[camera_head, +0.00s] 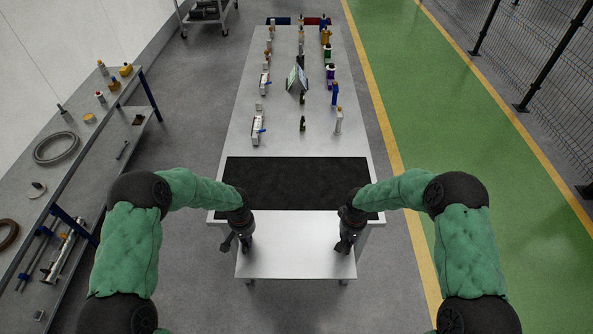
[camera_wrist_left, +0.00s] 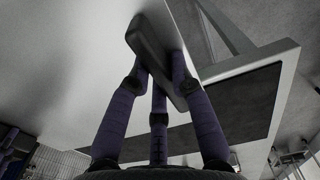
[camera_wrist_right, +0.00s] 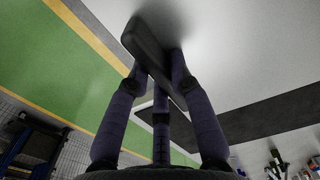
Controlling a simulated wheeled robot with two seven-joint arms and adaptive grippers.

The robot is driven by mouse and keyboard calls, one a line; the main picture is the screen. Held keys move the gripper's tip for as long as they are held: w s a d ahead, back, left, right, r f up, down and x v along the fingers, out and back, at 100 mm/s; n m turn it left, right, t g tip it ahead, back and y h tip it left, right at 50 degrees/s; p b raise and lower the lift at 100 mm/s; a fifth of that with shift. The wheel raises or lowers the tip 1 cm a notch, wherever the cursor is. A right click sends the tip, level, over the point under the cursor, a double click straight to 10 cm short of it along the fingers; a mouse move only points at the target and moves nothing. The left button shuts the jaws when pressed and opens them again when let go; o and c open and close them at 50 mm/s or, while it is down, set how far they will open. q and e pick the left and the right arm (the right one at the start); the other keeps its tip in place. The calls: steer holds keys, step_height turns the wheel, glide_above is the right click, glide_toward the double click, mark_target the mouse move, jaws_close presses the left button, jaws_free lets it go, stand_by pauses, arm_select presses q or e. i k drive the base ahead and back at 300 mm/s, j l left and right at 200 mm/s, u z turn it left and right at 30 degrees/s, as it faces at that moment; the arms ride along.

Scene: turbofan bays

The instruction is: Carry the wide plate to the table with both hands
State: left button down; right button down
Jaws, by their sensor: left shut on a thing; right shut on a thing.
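The wide plate (camera_head: 295,262) is a flat light-grey sheet, roughly level, in front of the long table (camera_head: 245,120). In the head view its far part overlaps the table's near edge; I cannot tell whether they touch. My left gripper (camera_head: 236,243) is shut on a dark handle (camera_wrist_left: 155,45) at the plate's left side. My right gripper (camera_head: 345,243) is shut on a matching handle (camera_wrist_right: 150,45) at its right side. The plate's surface also fills much of the left wrist view (camera_wrist_left: 70,60) and right wrist view (camera_wrist_right: 240,50).
A black mat (camera_head: 295,183) covers the table's near end, with nothing on it. Bottles and small parts stand in rows farther back, around a propped tablet (camera_head: 297,78). A shelf bench (camera_head: 75,125) stands left; a green walkway (camera_head: 450,150) and fence lie right.

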mark_target(296, 184)
steer(key=i, duration=1)
